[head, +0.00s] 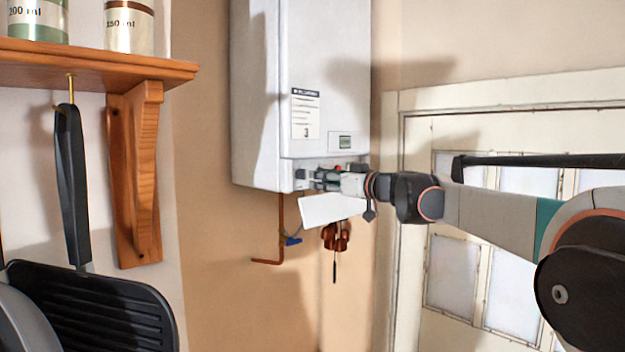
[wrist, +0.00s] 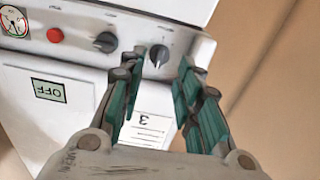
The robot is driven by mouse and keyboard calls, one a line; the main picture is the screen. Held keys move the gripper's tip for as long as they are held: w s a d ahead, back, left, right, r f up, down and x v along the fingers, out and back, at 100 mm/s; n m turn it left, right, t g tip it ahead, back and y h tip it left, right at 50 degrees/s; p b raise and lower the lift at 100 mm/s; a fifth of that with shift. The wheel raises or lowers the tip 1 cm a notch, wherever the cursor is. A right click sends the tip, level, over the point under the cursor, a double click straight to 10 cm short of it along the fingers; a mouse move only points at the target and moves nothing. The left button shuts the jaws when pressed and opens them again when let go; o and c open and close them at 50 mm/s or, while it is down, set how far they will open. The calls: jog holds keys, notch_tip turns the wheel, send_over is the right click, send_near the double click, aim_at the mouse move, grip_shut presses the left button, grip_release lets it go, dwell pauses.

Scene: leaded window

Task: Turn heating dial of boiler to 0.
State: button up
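The white boiler (head: 325,80) hangs on the wall in the head view. Its lower control strip shows upside down in the wrist view, with a gauge (wrist: 12,22), a red button (wrist: 55,35), a dark dial (wrist: 104,42) and a second dial (wrist: 159,56) nearest the strip's end. The dial labels are too small to read, so I cannot tell which is for heating. My gripper (wrist: 160,76) is open, its fingertips on either side of the second dial, with no clear contact. In the head view my gripper (head: 315,180) is at the boiler's lower front, hiding part of the strip.
A small display (wrist: 48,90) reads OFF. A white flap (head: 332,209) hangs below the boiler's front. Copper pipes (head: 281,230) and a blue valve handle (head: 293,241) are underneath. A wooden shelf (head: 90,65) with hanging pans is at left; a paned window (head: 515,290) is at right.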

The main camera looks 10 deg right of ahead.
jog(key=v, duration=0.5)
jog(key=shift+s+d, duration=0.2)
jog(key=shift+s, duration=0.05)
jog(key=s+a+f+m+g+h+b, duration=0.1)
jog(key=s+a+f+g+b, duration=0.15)
jog(key=s+f+b, duration=0.55)
jog(key=s+a+f+g+h+b, duration=0.1)
jog(key=s+a+f+b, duration=0.3)
jog(key=f, duration=0.7)
jog(key=s+a+f+m+g+b, duration=0.1)
jog(key=s+f+g+b, duration=0.15)
jog(key=s+f, duration=0.65)
jog(key=s+d+f+m+h+b, duration=0.1)
jog(key=s+d+f+h+b, duration=0.2)
jog(key=f, duration=0.9)
jog(key=s+d+f+m+g+h+b, duration=0.1)
jog(key=s+d+f+m+h+b, duration=0.1)
jog(key=s+f+b, duration=0.6)
jog(key=s+d+f+m+h+b, duration=0.2)
jog(key=s+f, duration=0.9)
jog(key=f, duration=0.7)
jog(key=d+h+b, duration=0.1)
jog(key=d+b, duration=0.1)
jog(key=b, duration=0.1)
jog(key=shift+d+f+h, duration=0.2)
jog(key=shift+h, duration=0.1)
jog(key=shift+s, duration=0.1)
